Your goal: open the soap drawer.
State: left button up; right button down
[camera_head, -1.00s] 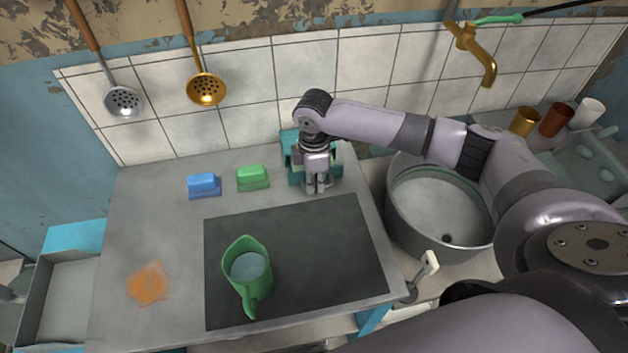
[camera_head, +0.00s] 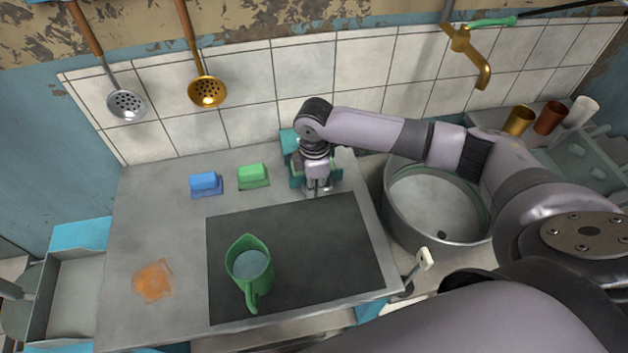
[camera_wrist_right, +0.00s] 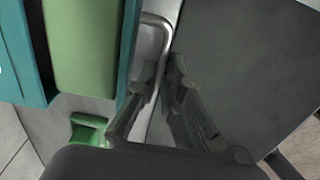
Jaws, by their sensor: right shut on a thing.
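The soap drawer is in a small teal box (camera_head: 290,140) at the back right of the counter, by the tiled wall. In the right wrist view, the teal box body (camera_wrist_right: 14,50) is at the left. Beside it the drawer (camera_wrist_right: 128,45) stands partly out, with a pale green inside (camera_wrist_right: 82,45) showing. A silver bar handle (camera_wrist_right: 160,28) is on its front. My right gripper (camera_head: 318,190) is shut on this handle; its fingers show in the wrist view (camera_wrist_right: 160,78). My right arm hides much of the box in the head view. My left gripper is out of view.
Blue (camera_head: 206,184) and green (camera_head: 253,175) blocks lie left of the box. A green jug (camera_head: 248,275) with pale liquid stands on the dark mat (camera_head: 330,250). A round metal basin (camera_head: 438,205) is to the right. The mat just in front of the drawer is clear.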

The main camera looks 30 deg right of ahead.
jog(key=c, duration=2)
grip_release()
notch_tip(320, 180, up, 12)
jog(key=shift+r, duration=0.1)
